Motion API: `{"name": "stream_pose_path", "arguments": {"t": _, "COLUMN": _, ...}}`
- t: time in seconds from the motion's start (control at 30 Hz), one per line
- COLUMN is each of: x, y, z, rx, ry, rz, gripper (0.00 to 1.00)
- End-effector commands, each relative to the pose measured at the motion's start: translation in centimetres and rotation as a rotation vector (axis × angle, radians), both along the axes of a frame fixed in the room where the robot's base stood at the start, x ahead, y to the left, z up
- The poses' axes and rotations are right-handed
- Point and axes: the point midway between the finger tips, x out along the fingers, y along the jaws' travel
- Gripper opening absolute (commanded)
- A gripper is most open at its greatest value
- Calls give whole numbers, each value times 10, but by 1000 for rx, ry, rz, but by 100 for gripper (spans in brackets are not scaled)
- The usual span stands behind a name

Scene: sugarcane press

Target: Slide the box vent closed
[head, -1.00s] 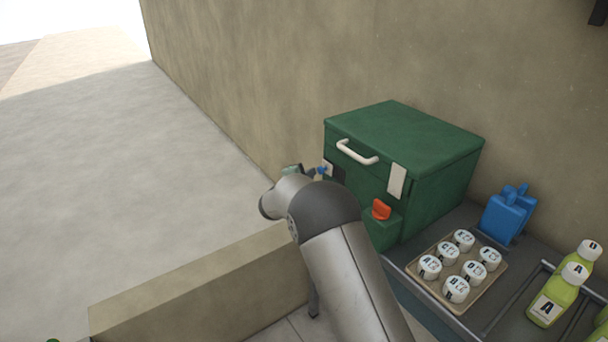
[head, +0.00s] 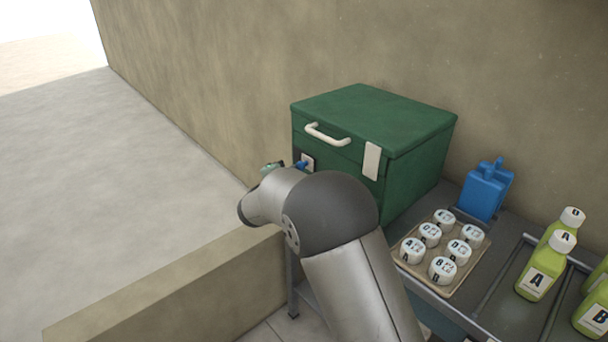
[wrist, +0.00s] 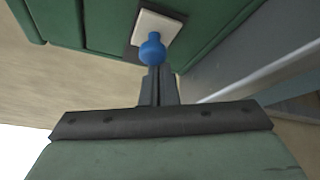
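The green box (head: 372,115) stands against the wall with a white handle on its front. Its vent, low on the left of the front, has a white sliding plate (head: 308,160) over a dark backing. The blue knob (head: 300,165) sticks out of the plate. In the wrist view the plate (wrist: 157,27) and knob (wrist: 152,50) are close, with a dark strip showing beside the plate. My gripper (wrist: 160,72) has its narrow fingers together, tips right at the knob; they look beside it rather than around it. In the head view my arm hides most of the gripper.
A tray (head: 456,291) of several white-capped jars sits right of my arm. A blue container (head: 484,190) and several green bottles (head: 541,275) stand farther right. A low ledge (head: 165,295) runs at lower left; the floor beyond is clear.

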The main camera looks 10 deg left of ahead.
Motion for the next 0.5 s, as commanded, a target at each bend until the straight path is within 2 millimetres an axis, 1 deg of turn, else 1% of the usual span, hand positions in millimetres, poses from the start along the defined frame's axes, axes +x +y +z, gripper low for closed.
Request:
{"name": "stream_pose_path", "arguments": {"t": 0.33, "x": 1, "y": -2, "z": 1, "rx": -1, "ry": -3, "rz": -6, "gripper": 0}}
{"name": "stream_pose_path", "arguments": {"t": 0.5, "x": 8, "y": 7, "z": -8, "rx": -1, "ry": -2, "rz": -7, "gripper": 0}}
